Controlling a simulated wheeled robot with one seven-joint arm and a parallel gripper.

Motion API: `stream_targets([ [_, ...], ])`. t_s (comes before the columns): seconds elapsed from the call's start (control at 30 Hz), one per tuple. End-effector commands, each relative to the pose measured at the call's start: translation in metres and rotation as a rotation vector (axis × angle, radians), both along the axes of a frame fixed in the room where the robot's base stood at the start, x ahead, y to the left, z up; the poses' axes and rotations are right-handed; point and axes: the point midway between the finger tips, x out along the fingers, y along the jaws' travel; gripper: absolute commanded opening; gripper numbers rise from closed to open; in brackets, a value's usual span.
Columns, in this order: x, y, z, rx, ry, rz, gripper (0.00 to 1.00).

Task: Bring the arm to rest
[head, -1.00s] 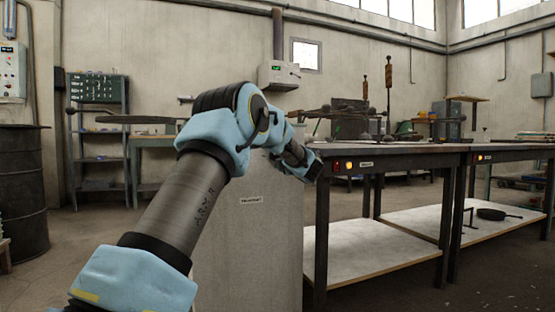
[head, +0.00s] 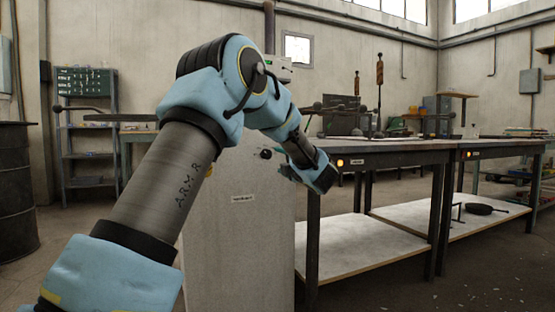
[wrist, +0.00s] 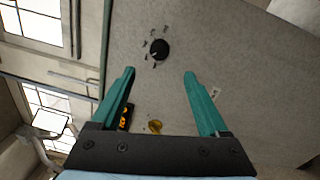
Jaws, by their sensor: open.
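My gripper (wrist: 160,75) shows in the wrist view with its two teal fingers spread apart and nothing between them. It faces a grey cabinet (wrist: 245,60) with a black knob (wrist: 159,49) beyond the fingertips. In the head view my arm reaches up from the lower left, bends at a high elbow and slopes down to the right. Its end is by the upper right of the cabinet (head: 240,245), near the left end of the workbench (head: 390,158). The fingers are mostly hidden there, and I cannot tell the exact gap to the cabinet.
A dark pan (head: 480,209) lies on the workbench's lower shelf (head: 360,245). Upright rods (head: 379,90) stand on the bench top. A dark barrel (head: 15,190) is at far left, a shelf rack (head: 85,130) behind. Open floor (head: 500,270) shows at lower right.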

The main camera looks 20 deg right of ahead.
Motion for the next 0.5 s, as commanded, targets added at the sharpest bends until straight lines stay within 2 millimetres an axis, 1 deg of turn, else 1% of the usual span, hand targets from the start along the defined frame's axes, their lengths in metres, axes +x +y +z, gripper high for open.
stream_targets([
  [0.33,0.000,0.001,0.000,0.011,0.003,-0.006,0.78],
  [0.43,0.004,0.010,0.000,0.088,0.031,-0.051,0.78],
  [0.5,0.007,0.022,-0.003,0.204,0.076,-0.117,0.78],
])
